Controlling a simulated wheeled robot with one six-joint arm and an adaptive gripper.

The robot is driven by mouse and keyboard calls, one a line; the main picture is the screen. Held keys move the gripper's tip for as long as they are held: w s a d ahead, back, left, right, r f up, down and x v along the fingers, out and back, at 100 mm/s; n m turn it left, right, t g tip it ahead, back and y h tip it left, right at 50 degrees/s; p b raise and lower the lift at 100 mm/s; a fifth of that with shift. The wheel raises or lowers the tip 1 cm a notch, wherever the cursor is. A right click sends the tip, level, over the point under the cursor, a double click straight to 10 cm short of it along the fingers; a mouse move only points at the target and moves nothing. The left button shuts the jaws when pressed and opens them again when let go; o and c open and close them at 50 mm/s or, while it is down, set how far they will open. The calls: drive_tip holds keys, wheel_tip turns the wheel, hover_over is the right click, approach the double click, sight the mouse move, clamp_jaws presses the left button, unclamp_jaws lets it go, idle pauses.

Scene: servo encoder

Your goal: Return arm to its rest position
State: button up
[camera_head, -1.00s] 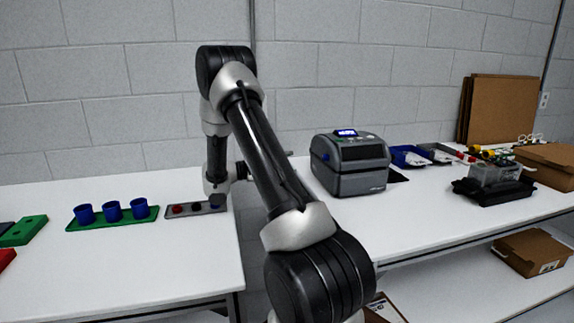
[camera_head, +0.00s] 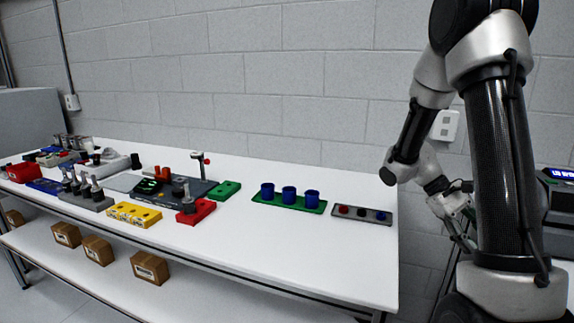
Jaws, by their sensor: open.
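My arm stands folded at the right of the head view, its thick black and silver links crossing the right edge. My gripper (camera_head: 461,222) hangs low beside the arm, past the right end of the white table. It is apart from the table's things and nothing shows between its fingers. The fingers are small and partly hidden behind my forearm link.
A grey plate (camera_head: 361,214) with red, black and blue buttons lies near the white table's (camera_head: 340,262) right end. Left of it is a green tray (camera_head: 262,201) with three blue cups. Several fixtures, a yellow block (camera_head: 134,214) and a red block (camera_head: 196,211) fill the left.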

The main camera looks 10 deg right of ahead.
drive_tip(key=s+a+r+t+y, duration=0.2)
drive_tip(key=s+a+r+t, duration=0.2)
drive_tip(key=a+r+t, duration=0.2)
drive_tip(key=s+a+r+t+y, duration=0.3)
drive_tip(key=a+r+t, duration=0.3)
drive_tip(key=a, duration=0.5)
wheel_tip(320, 180, up, 2)
drive_tip(key=shift+s+r+m+y, duration=0.25)
drive_tip(key=shift+s+m+y, duration=0.05)
drive_tip(key=shift+s, duration=0.4)
